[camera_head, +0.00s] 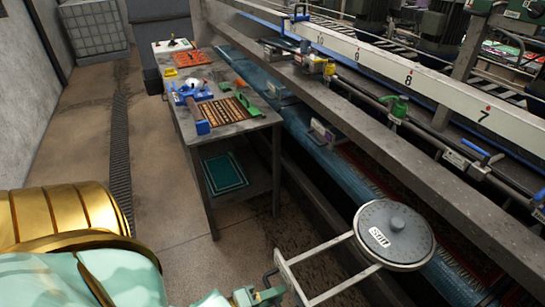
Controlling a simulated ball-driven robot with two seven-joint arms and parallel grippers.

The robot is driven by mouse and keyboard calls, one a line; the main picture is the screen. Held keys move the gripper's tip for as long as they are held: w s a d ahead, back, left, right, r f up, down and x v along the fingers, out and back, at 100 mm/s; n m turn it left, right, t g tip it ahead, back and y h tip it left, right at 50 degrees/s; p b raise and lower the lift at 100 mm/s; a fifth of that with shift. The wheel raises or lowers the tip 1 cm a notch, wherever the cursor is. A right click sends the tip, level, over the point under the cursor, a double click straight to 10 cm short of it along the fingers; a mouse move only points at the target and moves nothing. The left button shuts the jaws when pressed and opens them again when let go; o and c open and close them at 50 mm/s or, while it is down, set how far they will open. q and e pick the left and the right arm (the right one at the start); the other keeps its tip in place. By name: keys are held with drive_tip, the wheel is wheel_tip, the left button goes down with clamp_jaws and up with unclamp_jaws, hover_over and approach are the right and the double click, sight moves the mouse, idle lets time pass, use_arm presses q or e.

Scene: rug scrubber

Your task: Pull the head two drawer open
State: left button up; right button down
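No drawer marked as head two can be made out. The frame carries a round grey lidded pan (410,249) with a white label. My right gripper is not in view.
A grey workbench (245,126) holds an orange tray (191,58), a slotted wooden tray (222,111) and blue tools (193,97). A teal tray (225,172) lies on its lower shelf. A dark grating (119,150) crosses the open floor at left.

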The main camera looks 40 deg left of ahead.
use_arm(q)
drive_tip(key=v, duration=1.6)
drive_tip(key=shift+s+b, duration=0.15)
drive_tip(key=shift+b, duration=0.15)
